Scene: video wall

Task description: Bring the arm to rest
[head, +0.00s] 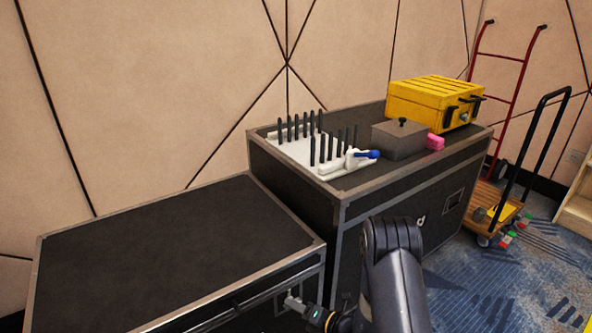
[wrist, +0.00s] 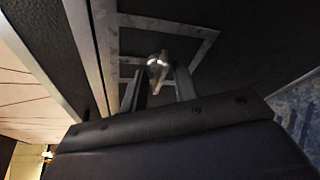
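My arm (head: 392,265) rises at the bottom of the head view, bent at a rounded dark joint, in front of the black flight cases. My gripper (wrist: 160,82) is low in the wrist view, its two fingers apart with nothing held between them. A shiny metal latch (wrist: 157,63) in a recessed frame on a case's dark face shows just beyond the fingertips. I cannot tell whether the fingers touch it. In the head view the wrist end is low, by the near case's front, and partly cut off by the lower edge.
The low flight case (head: 170,250) has a bare top. The taller case (head: 400,190) carries a white rack (head: 327,166) with black sticks, a grey box (head: 398,142), a pink block (head: 435,142) and a yellow case (head: 435,98). Carts stand right, beside open carpet (head: 510,280).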

